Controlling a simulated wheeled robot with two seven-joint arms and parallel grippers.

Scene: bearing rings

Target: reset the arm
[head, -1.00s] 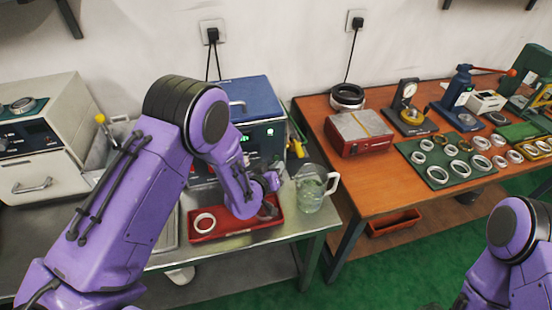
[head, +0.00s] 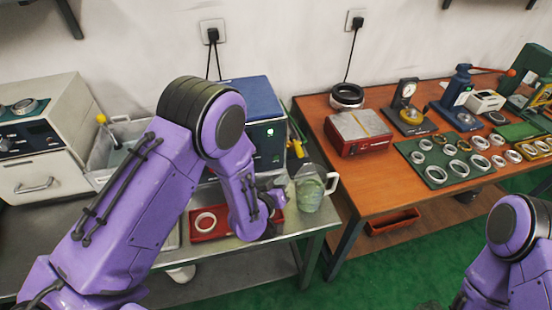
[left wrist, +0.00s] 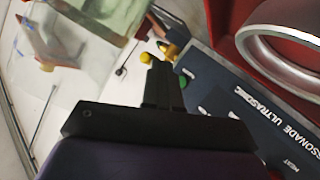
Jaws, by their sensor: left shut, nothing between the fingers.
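My left gripper (head: 274,190) is shut and empty, above the right end of the red tray (head: 196,238) and just left of the glass beaker (head: 309,190). Its closed fingers show in the left wrist view (left wrist: 160,82). A silver bearing ring (head: 205,222) lies in the tray's left part. In the left wrist view a large ring (left wrist: 262,52) shows at the upper right against red. My left forearm hides part of the tray. My right arm (head: 512,240) is at the lower right; its gripper cannot be made out clearly at the bottom edge.
The blue ultrasonic cleaner (head: 258,98) stands behind my left arm. The wooden table (head: 385,185) at right holds a green mat (head: 408,150) with several rings, a red box (head: 358,134) and gauges. A white device (head: 45,150) stands at left.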

